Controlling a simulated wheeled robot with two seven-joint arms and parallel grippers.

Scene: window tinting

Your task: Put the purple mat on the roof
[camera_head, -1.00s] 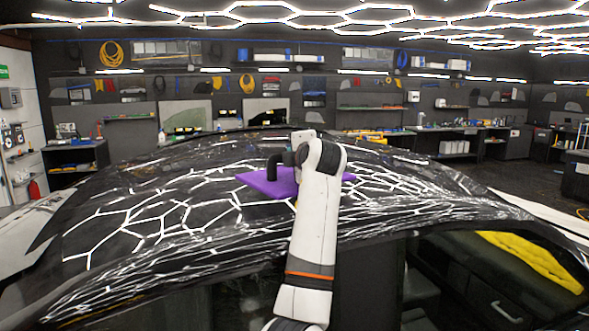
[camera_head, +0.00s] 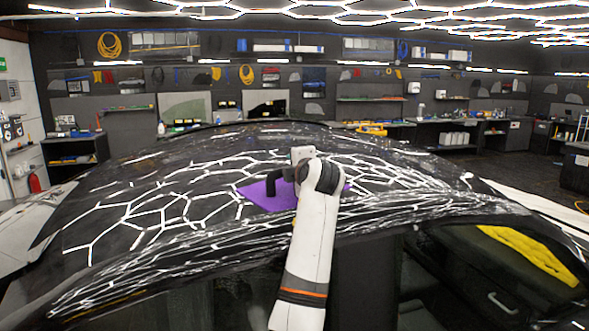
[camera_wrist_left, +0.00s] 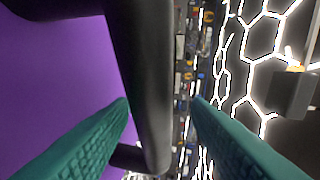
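The purple mat (camera_head: 262,196) lies flat on or very close to the dark, glossy car roof (camera_head: 150,205), near its middle; contact is hard to tell. It has a black handle (camera_head: 271,186) on top. The arm I see in the head view hides the mat's right part. The left wrist view shows the mat (camera_wrist_left: 60,85) at left and the black handle bar (camera_wrist_left: 145,70) between the teal fingers of my left gripper (camera_wrist_left: 161,100). A gap shows between the bar and the right finger, so the gripper looks open around the handle. My right gripper is not in view.
Bright hexagon light reflections cover the roof. A yellow cloth-like item (camera_head: 530,255) shows in the car at right. Workbenches (camera_head: 450,135) and wall shelves stand at the back. The roof left and right of the mat is bare.

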